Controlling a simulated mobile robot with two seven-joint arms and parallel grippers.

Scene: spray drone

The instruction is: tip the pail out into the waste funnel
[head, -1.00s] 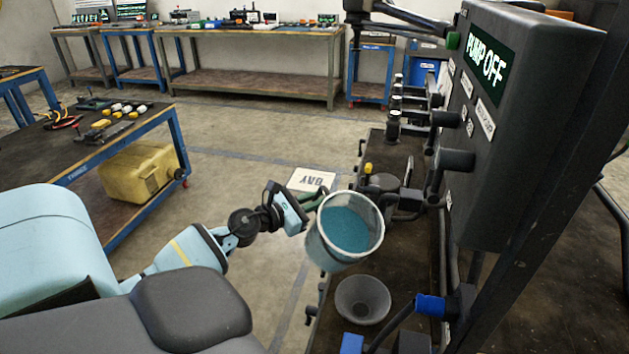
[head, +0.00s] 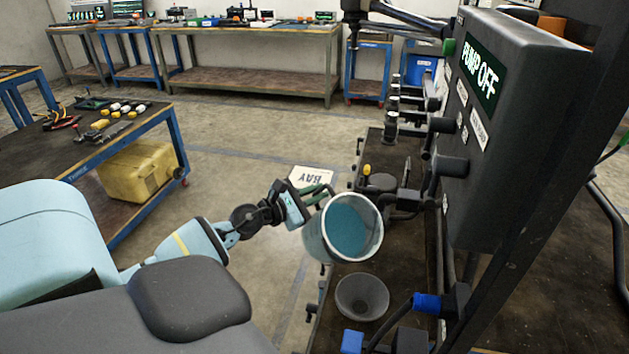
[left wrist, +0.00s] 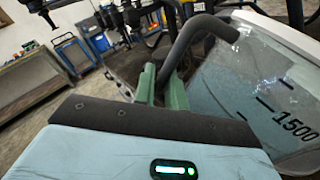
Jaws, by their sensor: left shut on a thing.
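The clear pail (head: 313,240) holds blue-green liquid (head: 347,230) and is tilted, its mouth facing the head camera and the right. My left gripper (head: 318,194) is shut on the pail's handle and holds the pail in the air. In the left wrist view the green fingers (left wrist: 162,88) close around the dark handle (left wrist: 207,28), beside the pail wall (left wrist: 262,95) with its 1500 mark. The grey waste funnel (head: 362,297) sits on the bench just below the pail's lower rim. No liquid is seen leaving the pail. My right gripper is not in view.
A dark pump panel (head: 500,120) reading PUMP OFF stands to the right of the pail. Pipe fittings (head: 405,195) and a blue-capped valve (head: 427,303) crowd the dark bench (head: 415,262). A tool table (head: 95,150) stands at left, with clear floor between.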

